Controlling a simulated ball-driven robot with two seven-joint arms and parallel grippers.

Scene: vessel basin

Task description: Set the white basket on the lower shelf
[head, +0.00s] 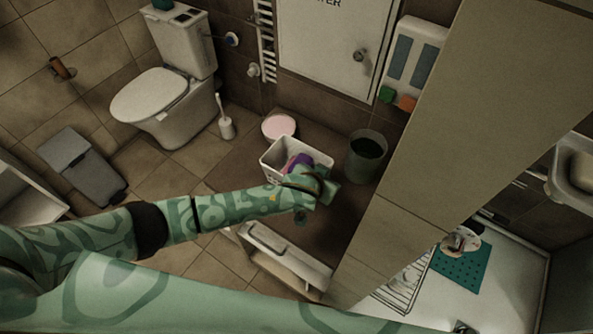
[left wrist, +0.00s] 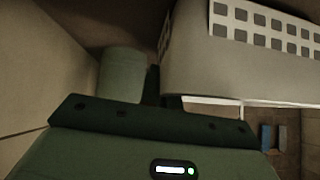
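The white basket (head: 283,166) is in the middle of the head view, with purple and pink things inside. In the left wrist view its wall with square holes (left wrist: 235,60) fills the upper right. My left gripper (head: 318,188) is at the basket's near right side, close against it. In the left wrist view the dark fingers (left wrist: 160,88) are beside the basket's corner; I cannot tell whether they close on its rim. A low white shelf unit (head: 285,262) stands nearer to me, partly hidden by my arm and the tall brown panel. My right gripper is out of view.
A dark bin (head: 367,157) stands right of the basket, and a round pink-topped thing (head: 279,127) is behind it. A toilet (head: 160,98) and a grey pedal bin (head: 80,165) are at left. The tall brown panel (head: 440,130) blocks the right side.

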